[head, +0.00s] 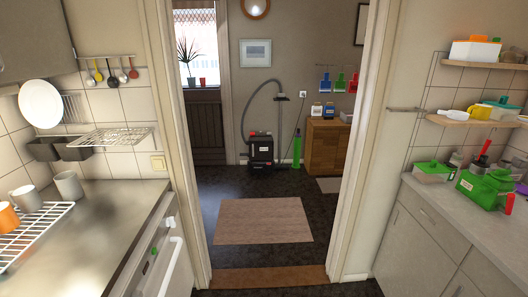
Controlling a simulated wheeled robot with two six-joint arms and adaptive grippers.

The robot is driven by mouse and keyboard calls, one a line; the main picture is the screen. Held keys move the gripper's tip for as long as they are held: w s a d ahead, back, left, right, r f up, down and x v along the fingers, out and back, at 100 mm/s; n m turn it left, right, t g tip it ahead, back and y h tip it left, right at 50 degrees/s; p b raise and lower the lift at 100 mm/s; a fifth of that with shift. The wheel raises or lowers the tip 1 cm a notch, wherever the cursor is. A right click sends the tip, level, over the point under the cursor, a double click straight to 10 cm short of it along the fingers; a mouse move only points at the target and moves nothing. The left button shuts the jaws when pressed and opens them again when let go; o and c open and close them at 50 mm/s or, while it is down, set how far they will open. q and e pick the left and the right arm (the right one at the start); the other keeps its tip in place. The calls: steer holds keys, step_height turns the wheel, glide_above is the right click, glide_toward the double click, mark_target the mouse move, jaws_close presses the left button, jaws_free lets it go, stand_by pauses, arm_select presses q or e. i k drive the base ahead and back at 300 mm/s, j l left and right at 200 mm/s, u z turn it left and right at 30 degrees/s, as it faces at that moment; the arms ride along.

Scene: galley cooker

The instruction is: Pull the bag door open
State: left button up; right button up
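A dark vacuum cleaner (261,149) with a light label and a red part on top stands on the floor of the far room, beyond the doorway. Its hose (247,111) arches up to the left of an upright tube (280,122). It is too small in the picture to pick out a bag door on it or tell whether one is open. Neither of my grippers shows in the head view.
A doorway (341,215) opens between a steel counter (105,225) at left and a grey worktop (455,215) with green containers at right. A mat (262,220) lies on the dark floor beyond. A wooden cabinet (327,150) stands right of the vacuum.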

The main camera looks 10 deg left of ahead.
mark_target(260, 147)
steer(key=i+u, duration=0.1)
steer(key=i, duration=0.9)
steer(key=i+j, duration=0.1)
steer(key=i, duration=3.15)
steer(key=i+z, duration=0.25)
steer(key=i, duration=0.15)
steer(key=i+j+z, duration=0.25)
steer(key=i, duration=0.15)
steer(key=i+j+z, duration=0.1)
steer(key=i+z, duration=0.15)
steer(key=i+u, duration=0.1)
steer(key=u, duration=1.25)
